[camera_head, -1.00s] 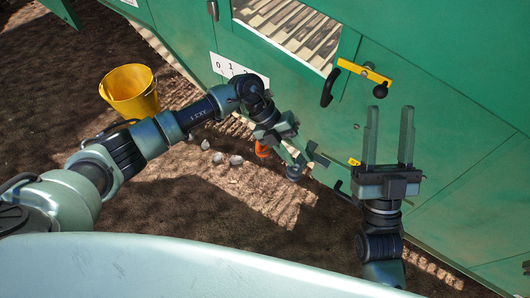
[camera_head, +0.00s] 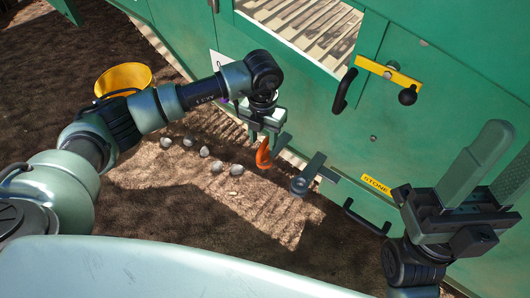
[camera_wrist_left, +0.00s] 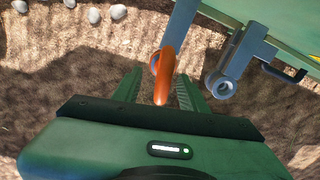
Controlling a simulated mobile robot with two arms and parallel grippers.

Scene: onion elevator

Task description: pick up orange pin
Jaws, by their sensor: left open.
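The orange pin (camera_head: 263,153) is a curved orange piece by the grey hitch bracket (camera_head: 308,178) at the foot of the green machine. My left gripper (camera_head: 264,148) is open at the pin, its fingers pointing down. In the left wrist view, the pin (camera_wrist_left: 164,72) shows between the two green fingers (camera_wrist_left: 155,92), with a gap on each side. The pin's lower end is hard to make out. My right gripper (camera_head: 492,165) is at the right with its two fingers pointing up and a gap between them, empty.
The green machine wall (camera_head: 440,120) fills the right side, with a yellow latch (camera_head: 385,72) and black handles. A yellow bucket (camera_head: 123,78) stands at the left behind my left arm. Several pale stones (camera_head: 204,151) lie on the soil. Open soil lies in front.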

